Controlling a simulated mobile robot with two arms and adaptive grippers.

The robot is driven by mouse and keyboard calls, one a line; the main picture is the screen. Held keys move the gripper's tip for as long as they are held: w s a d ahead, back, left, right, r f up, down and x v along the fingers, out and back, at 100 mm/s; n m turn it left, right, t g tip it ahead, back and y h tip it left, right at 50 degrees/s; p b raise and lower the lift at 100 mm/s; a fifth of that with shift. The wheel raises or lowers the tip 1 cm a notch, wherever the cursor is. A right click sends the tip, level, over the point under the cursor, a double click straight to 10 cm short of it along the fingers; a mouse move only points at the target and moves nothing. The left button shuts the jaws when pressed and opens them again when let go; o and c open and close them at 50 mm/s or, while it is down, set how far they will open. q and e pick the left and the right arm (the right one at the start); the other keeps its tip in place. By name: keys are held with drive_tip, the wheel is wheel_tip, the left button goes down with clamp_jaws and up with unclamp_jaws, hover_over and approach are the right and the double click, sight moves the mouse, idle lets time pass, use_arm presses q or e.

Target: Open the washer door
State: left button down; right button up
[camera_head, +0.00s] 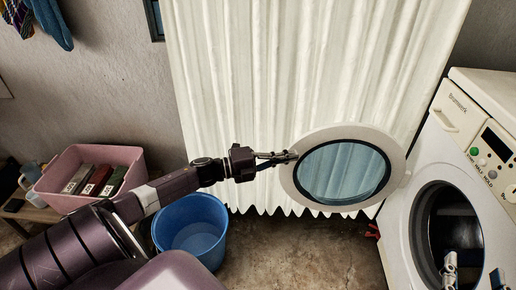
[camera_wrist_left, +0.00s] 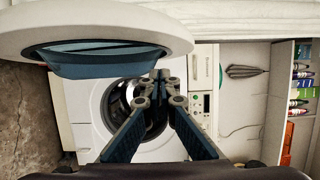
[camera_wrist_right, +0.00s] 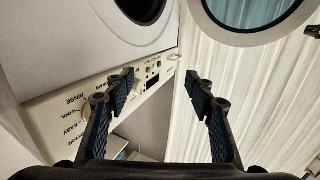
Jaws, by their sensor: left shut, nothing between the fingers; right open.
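The washer door (camera_head: 343,172), a white ring around bluish glass, stands swung wide open to the left of the white washer (camera_head: 405,215). The washer's round opening (camera_head: 450,228) is uncovered and dark inside. My left gripper (camera_head: 285,157) is shut and empty, its tips at the door's left rim; whether they touch it is unclear. In the left wrist view the door (camera_wrist_left: 105,30) fills the upper left, above the shut fingers. My right gripper (camera_wrist_right: 160,90) is open and empty, with the control panel (camera_wrist_right: 72,110) and the door (camera_wrist_right: 250,15) beyond it.
A pale pleated curtain (camera_head: 270,70) hangs behind the door. A blue bucket (camera_head: 192,228) stands on the floor below my left arm. A pink basin (camera_head: 90,160) with boxes sits on a bench at the left. Bare floor (camera_head: 320,255) lies below the door.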

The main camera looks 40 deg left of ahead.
use_arm(q)
drive_tip(key=w+a+p+v, duration=0.1)
drive_tip(key=v, duration=0.8)
drive_tip(key=shift+a, duration=0.35)
use_arm(e)
wheel_tip(320, 180, down, 9)
drive_tip(key=s+d+g+h, duration=0.1)
drive_tip(key=s+g, duration=0.1)
drive_tip(key=g, duration=0.2)
drive_tip(key=shift+s+d+g, duration=0.3)
drive_tip(key=shift+d, duration=0.1)
use_arm(q)
drive_tip(key=shift+d+f, duration=0.1)
drive_tip(key=shift+f, duration=0.05)
